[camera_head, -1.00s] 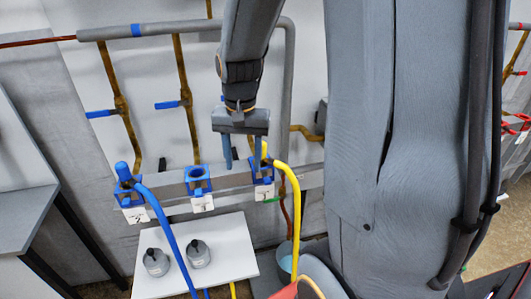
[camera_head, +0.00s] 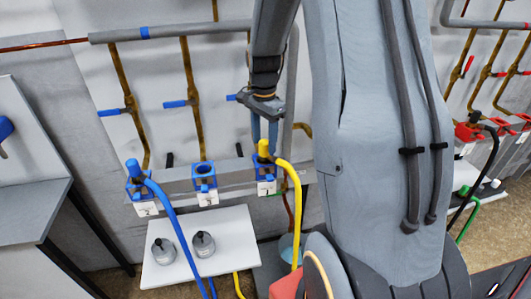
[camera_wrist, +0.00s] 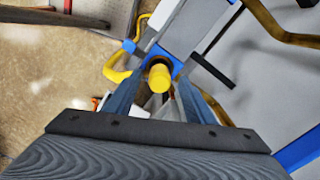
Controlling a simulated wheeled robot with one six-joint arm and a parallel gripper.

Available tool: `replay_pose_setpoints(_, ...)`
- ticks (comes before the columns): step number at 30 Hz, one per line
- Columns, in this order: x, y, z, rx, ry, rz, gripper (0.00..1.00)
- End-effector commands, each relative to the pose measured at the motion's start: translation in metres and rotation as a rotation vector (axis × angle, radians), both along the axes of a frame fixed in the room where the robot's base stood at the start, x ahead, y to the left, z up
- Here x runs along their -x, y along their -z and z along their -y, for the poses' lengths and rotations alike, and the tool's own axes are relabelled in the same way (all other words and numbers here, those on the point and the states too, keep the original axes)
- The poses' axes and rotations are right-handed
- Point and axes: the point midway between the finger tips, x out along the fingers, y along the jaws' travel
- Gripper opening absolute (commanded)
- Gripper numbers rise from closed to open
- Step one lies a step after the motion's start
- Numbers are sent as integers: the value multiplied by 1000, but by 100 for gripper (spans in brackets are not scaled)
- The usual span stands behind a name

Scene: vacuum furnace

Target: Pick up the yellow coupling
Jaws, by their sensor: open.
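The yellow coupling (camera_head: 263,148) is at the end of the yellow hose (camera_head: 297,215). It stands upright at the blue socket (camera_head: 267,186) with the label 1, the rightmost of the row of blue sockets. My gripper (camera_head: 264,138) is open and points down at the coupling, its fingers close to the coupling's top in the head view. In the wrist view, my gripper (camera_wrist: 163,80) has one finger on each side of the yellow coupling (camera_wrist: 160,79). I cannot tell whether either finger touches it.
An empty blue socket (camera_head: 204,176) is in the middle, and a blue coupling (camera_head: 134,170) with its hose is at the left socket. Grey caps (camera_head: 163,251) stand on a white shelf (camera_head: 232,246) below. Pipes with blue valve handles (camera_head: 175,104) run up the wall behind.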

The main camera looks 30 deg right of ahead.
Motion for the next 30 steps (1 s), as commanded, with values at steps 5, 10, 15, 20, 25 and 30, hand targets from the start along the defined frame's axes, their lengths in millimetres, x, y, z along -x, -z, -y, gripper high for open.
replay_pose_setpoints(5, 1, 17, 0, -1, 0, -2, 49)
replay_pose_setpoints(10, 1, 19, 0, 0, -1, 0, 49)
replay_pose_setpoints(15, 1, 19, 0, 0, -1, 0, 39)
replay_pose_setpoints(20, 1, 19, 0, 0, -1, 0, 12)
replay_pose_setpoints(25, 1, 19, 0, 0, -1, 0, 0)
replay_pose_setpoints(30, 0, 17, 0, 0, -1, 1, 0)
